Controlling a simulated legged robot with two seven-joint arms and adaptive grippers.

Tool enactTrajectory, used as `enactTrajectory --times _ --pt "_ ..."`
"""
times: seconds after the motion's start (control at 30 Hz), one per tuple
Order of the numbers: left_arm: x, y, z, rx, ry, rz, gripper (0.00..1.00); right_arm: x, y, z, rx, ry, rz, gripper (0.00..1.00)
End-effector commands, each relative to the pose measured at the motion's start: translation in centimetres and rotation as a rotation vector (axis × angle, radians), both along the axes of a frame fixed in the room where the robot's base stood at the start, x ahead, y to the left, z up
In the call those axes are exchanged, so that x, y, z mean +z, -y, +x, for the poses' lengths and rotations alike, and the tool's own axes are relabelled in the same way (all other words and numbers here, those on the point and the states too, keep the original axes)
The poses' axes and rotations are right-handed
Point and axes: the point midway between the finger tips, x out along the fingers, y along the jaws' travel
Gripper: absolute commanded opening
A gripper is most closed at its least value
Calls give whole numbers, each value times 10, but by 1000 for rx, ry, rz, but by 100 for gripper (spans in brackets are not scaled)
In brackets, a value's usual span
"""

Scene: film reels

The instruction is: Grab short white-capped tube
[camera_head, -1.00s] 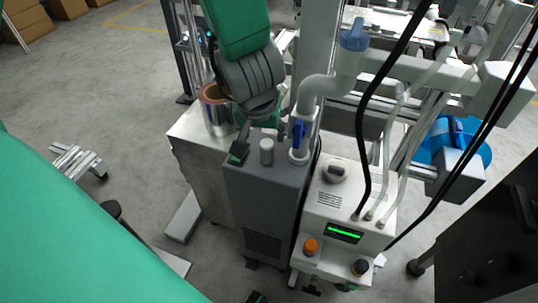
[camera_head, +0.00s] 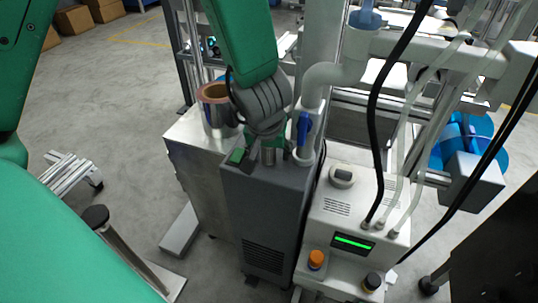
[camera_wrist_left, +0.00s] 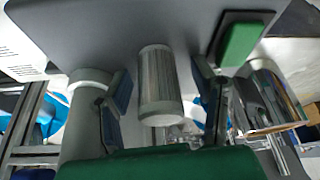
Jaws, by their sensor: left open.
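The short tube (camera_head: 268,157) is a small grey-white cylinder standing on top of the dark grey cabinet (camera_head: 265,190). In the left wrist view the tube (camera_wrist_left: 160,75) looks ribbed, with a paler band at its near end. My left gripper (camera_head: 267,143) is over the tube in the head view and hides part of it. In the left wrist view the open fingers of my left gripper (camera_wrist_left: 163,95) are on either side of the tube, with a visible gap to each. My right gripper is not in view.
A small dark block with a green top (camera_head: 237,156) stands close beside the tube. A white pipe with a blue valve handle (camera_head: 304,128) rises on the other side. A copper-rimmed metal pot (camera_head: 212,92) is behind left. A white machine (camera_head: 350,205) stands right.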

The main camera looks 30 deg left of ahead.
Motion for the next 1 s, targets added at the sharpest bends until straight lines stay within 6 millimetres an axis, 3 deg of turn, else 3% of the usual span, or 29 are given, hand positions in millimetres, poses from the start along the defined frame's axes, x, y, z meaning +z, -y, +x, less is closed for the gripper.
enactTrajectory --times 0.07,0.2,0.23,0.67,1.0 --pt "1 0 0 0 0 0 52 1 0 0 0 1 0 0" --pt "1 0 0 0 0 0 6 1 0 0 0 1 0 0" --pt "1 0 0 0 0 0 0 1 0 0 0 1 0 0" --pt "6 0 0 -1 1 1 0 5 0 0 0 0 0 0" --pt "45 0 0 -3 1 2 0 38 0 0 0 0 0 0"
